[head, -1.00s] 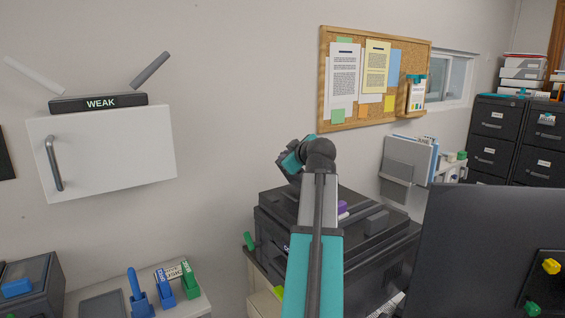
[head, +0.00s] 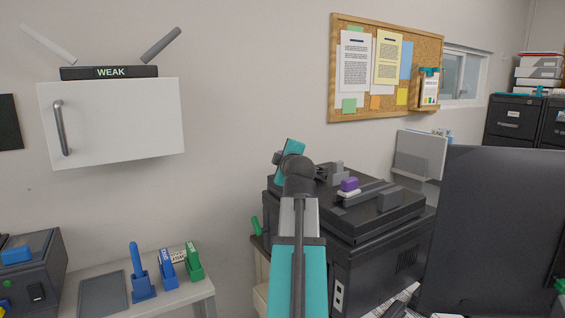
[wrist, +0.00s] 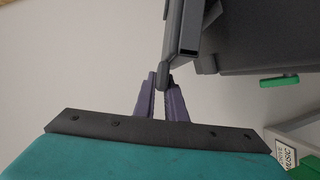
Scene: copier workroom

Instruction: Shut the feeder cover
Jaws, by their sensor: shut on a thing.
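The dark copier (head: 375,265) stands right of my arm in the head view, its black top unit (head: 335,222) partly hidden behind the arm. In the wrist view the purple fingers of my gripper (wrist: 162,92) are shut on the lower end of a dark grey bar (wrist: 187,35), which seems to be part of the feeder cover. The bar slants beside the larger dark copier body (wrist: 265,35). How far open the cover stands cannot be told.
A dark panel (head: 490,235) stands close at the right. A white wall cabinet (head: 115,125) hangs at the left.

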